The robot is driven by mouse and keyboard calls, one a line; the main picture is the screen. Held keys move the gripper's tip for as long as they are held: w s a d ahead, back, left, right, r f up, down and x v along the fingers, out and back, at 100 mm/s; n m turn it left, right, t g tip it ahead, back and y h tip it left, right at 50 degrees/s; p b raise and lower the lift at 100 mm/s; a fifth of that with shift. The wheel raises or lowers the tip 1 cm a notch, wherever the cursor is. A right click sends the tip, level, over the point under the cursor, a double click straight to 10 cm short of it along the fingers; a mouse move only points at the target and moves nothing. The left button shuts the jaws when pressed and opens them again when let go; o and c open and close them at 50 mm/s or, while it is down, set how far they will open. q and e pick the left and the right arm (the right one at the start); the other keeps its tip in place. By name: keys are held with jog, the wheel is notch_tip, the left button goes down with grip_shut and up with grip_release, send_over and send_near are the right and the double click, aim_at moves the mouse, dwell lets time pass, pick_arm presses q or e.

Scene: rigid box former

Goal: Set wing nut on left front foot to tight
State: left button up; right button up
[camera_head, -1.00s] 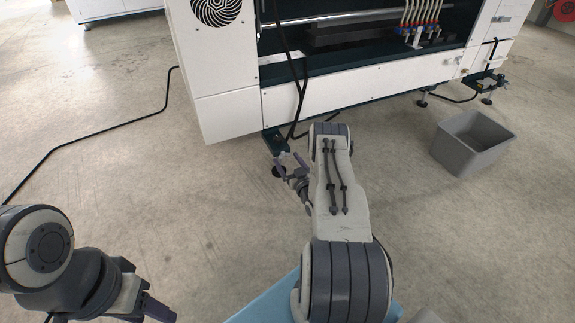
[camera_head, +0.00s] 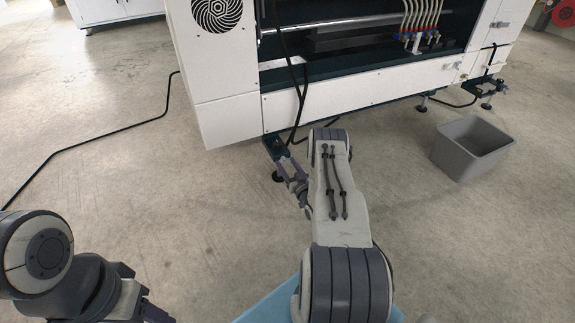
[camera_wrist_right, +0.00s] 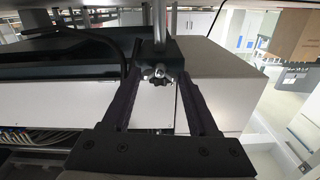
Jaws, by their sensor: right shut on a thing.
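The left front foot's dark bracket (camera_head: 272,141) juts from the white machine's lower corner, with a round black pad (camera_head: 278,177) on the floor below. My right gripper (camera_head: 283,160) reaches it from the front. In the right wrist view, the silver wing nut (camera_wrist_right: 158,72) sits in front of a black block (camera_wrist_right: 165,53), between the fingertips of my right gripper (camera_wrist_right: 160,76). The right gripper is shut on the wing nut; the exact contact is hard to make out. My left gripper (camera_head: 152,311) is at the lower left, partly cut off, away from the foot.
The white machine (camera_head: 230,118) stands across the back, with black cables hanging near the foot. A grey bin (camera_head: 470,148) stands on the floor at the right. A black cable (camera_head: 100,130) runs over the floor at the left. The floor around the foot is clear.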

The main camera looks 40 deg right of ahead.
jog(key=m+p, duration=0.3)
jog(key=m, duration=1.3)
jog(key=shift+s+f, duration=0.1)
jog(key=shift+m, duration=0.5)
jog(key=o, duration=1.4)
jog(key=p+v, duration=0.5)
jog(key=v, duration=0.5)
jog(key=shift+s+a+p, duration=0.15)
jog(key=shift+s+p, duration=0.05)
jog(key=shift+p, duration=0.2)
